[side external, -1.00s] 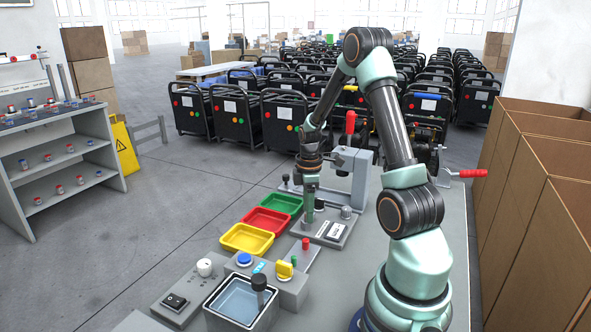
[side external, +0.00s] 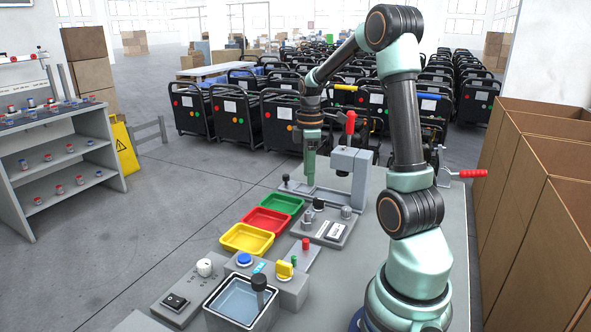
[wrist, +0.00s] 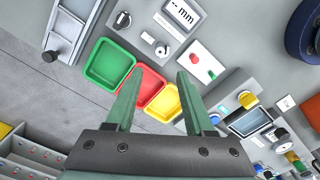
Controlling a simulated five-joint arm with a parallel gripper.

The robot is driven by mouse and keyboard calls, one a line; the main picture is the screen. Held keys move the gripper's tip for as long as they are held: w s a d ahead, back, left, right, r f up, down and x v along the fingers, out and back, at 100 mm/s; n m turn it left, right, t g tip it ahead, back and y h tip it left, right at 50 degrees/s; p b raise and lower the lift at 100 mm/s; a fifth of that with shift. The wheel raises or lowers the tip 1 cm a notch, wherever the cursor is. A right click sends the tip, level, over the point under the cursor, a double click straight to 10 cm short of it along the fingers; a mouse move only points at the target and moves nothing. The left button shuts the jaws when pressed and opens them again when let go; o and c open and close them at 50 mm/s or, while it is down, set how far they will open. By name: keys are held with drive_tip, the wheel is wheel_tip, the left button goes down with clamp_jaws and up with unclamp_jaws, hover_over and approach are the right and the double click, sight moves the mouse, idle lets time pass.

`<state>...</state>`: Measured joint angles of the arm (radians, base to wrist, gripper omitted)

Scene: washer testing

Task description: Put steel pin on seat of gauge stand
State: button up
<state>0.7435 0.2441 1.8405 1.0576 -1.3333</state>
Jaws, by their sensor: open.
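The steel pin (side external: 308,216) is a small grey cylinder standing upright on the left part of the stand, where the seat appears to be. The seat under it is mostly hidden. My gripper (side external: 309,182) is above and beyond the pin, apart from it. In the wrist view my gripper (wrist: 161,74) is open, with nothing between its fingers.
Green (side external: 281,203), red (side external: 267,219) and yellow (side external: 246,238) trays line the left side of the stand. A black-topped knob (side external: 318,204) and a silver dome (side external: 347,212) are close to the pin. A clamp with a red handle (side external: 350,123) rises behind.

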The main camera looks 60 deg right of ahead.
drive_tip(key=a+r+m+t, duration=0.2)
drive_tip(key=a+r+m, duration=0.1)
drive_tip(key=a, duration=1)
drive_tip(key=s+a+r+m+t, duration=0.1)
drive_tip(key=a+r+m+t, duration=0.2)
drive_tip(key=a, duration=1.1)
wheel_tip(320, 180, up, 2)
drive_tip(key=shift+r+m+t, duration=0.15)
drive_tip(key=shift+m+t, duration=0.15)
drive_tip(key=shift+m, duration=0.1)
